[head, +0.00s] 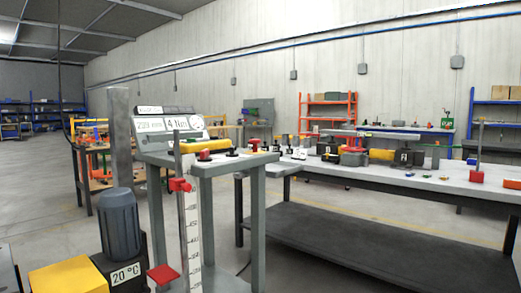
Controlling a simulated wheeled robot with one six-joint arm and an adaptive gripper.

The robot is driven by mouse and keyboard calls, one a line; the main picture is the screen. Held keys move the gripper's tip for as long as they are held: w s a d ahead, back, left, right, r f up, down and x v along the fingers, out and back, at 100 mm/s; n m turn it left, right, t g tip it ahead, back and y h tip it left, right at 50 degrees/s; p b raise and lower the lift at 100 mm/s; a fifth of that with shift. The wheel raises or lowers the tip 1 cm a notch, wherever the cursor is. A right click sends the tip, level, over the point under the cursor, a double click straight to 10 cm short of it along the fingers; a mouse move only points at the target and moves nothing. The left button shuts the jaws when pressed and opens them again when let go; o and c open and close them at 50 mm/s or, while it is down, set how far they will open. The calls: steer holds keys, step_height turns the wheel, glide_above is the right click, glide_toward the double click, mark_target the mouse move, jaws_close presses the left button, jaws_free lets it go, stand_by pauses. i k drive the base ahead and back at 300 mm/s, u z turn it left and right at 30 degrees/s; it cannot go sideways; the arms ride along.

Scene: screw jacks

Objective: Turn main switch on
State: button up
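I cannot tell for sure which thing is the main switch. A small red part (204,155) sits by a yellow block (206,145) on the near grey stand (212,167), in front of a light display console (170,125). The console reads something like "220 mm" and "4 Nm". Whether any switch is on or off is too small to read. My gripper is not in view.
A motor-like grey cylinder (119,222) on a dark box marked "20 °C" and a yellow box (68,277) stand at the near left. A ruler post (192,225) with red markers rises before the stand. A long workbench (440,182) fills the right. Floor is open at the far left.

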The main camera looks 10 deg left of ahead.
mark_target(204, 154)
steer(key=z, duration=0.15)
steer(key=i, duration=0.7)
steer(key=u, duration=1.95)
